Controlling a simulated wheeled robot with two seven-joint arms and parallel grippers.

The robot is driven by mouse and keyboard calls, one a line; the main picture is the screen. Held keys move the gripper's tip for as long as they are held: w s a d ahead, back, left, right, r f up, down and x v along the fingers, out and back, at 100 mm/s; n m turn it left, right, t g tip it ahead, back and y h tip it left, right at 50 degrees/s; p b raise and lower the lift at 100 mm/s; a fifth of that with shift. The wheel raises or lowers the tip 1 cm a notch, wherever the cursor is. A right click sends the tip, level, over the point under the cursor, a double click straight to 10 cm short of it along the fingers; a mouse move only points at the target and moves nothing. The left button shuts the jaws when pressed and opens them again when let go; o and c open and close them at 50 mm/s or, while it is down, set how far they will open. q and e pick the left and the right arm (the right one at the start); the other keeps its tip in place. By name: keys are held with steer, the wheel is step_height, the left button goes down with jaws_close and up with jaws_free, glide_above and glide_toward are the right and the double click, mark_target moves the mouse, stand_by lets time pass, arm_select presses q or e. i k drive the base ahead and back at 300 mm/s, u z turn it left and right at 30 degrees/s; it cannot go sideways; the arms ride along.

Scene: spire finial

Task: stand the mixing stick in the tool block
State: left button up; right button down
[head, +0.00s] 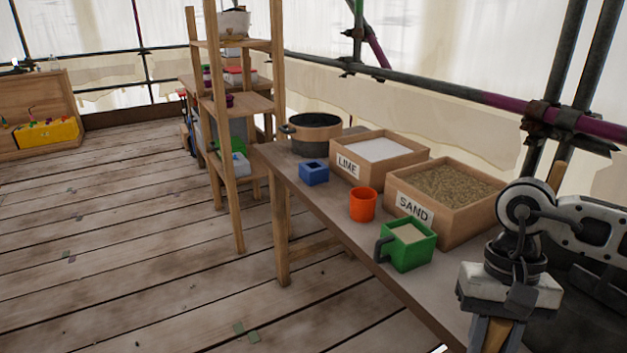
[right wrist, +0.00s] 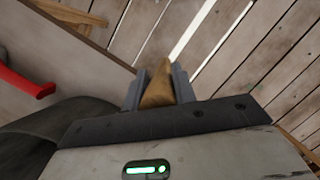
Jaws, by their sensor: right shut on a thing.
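My right gripper (head: 492,340) is over the near end of the bench at the lower right, pointing down. It is shut on a wooden stick, taken as the mixing stick (head: 497,333). In the right wrist view the stick (right wrist: 158,88) sits between the two fingers (right wrist: 155,90) as a short tan tapered piece. Its far end is out of sight. A small blue block (head: 314,174) with a square hole in its top, likely the tool block, stands on the bench left of the lime box. The hole looks empty. My left gripper is not in view.
On the bench stand an orange cup (head: 363,205), a green square mug (head: 407,246), a sand box (head: 450,228), a lime box (head: 350,176) and a dark pot (head: 313,138). A wooden shelf (head: 238,180) rises beyond. A red object (right wrist: 28,84) shows in the right wrist view.

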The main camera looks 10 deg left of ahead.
mark_target(315, 176)
steer(key=z, duration=0.15)
steer(key=k, duration=0.4)
steer(key=u, duration=1.35)
steer(key=i, duration=1.45)
steer(key=z, duration=0.8)
